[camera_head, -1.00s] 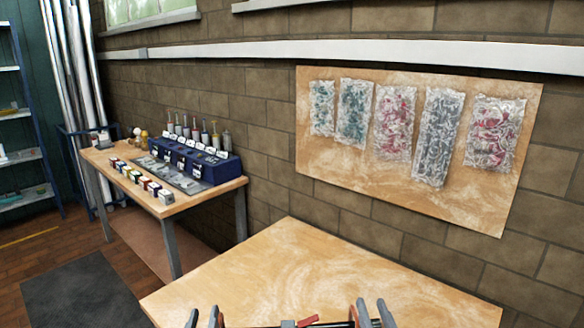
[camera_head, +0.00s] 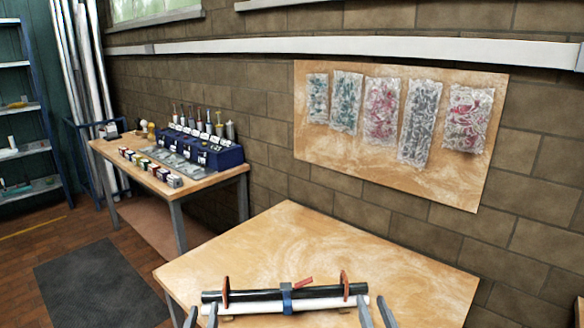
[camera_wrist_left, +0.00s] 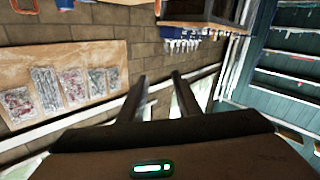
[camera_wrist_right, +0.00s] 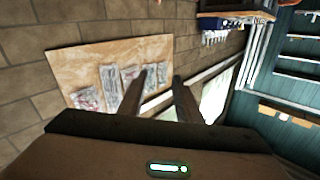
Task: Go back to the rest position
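On the wooden table in front of me lies a mast assembly, seen in the head view: a black tube (camera_head: 318,292) next to a white tube (camera_head: 258,308), with a blue clamp (camera_head: 286,298) at the middle. Two orange-red rings or flanges stand near its ends, at the left (camera_head: 226,291) and the right (camera_head: 344,285). A small red lever (camera_head: 303,282) is by the clamp. My left gripper (camera_head: 201,315) and right gripper (camera_head: 375,311) are at the bottom edge, near the assembly's ends. Both have spread fingers with nothing between them, also in the wrist views.
The table (camera_head: 300,235) is bare behind the assembly. A side bench (camera_head: 202,188) at the left holds a blue rack (camera_head: 200,150) and several small boxes. A board (camera_head: 480,170) with several bagged items hangs on the brick wall. A dark mat (camera_head: 100,290) lies on the floor.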

